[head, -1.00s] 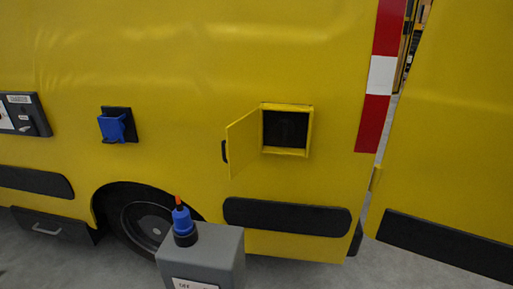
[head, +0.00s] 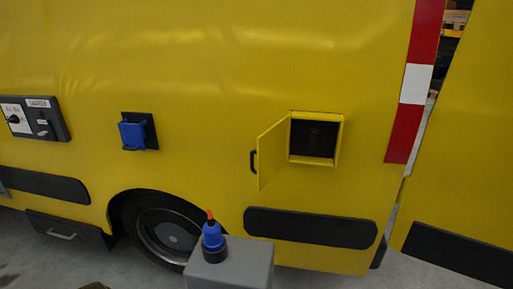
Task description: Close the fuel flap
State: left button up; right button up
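The fuel flap (head: 273,152) is a yellow door hinged at the left side of a square recess in the yellow vehicle side. It stands open, swung out to the left, with a black handle (head: 253,161) on its free edge. The recess (head: 314,139) has a yellow frame and a dark inside. Neither of my grippers shows in the head view.
A grey box (head: 232,266) with a blue plug (head: 212,236) on top stands in front of the vehicle, below the flap. A blue socket (head: 133,135) and a switch panel (head: 35,117) are on the vehicle side. A yellow door panel (head: 470,170) is at the right.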

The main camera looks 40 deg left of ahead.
aim_at(271, 150)
jog(key=k+j, duration=0.1)
jog(key=j, duration=0.35)
jog(key=k+j, duration=0.1)
jog(key=j, duration=0.35)
jog(key=k+j, duration=0.1)
jog(key=j, duration=0.35)
jog(key=k+j, duration=0.1)
jog(key=j, duration=0.4)
jog(key=k+j, duration=0.1)
jog(key=j, duration=0.35)
jog(key=i+l+z, duration=0.15)
jog(key=l, duration=0.35)
jog(key=k, duration=0.05)
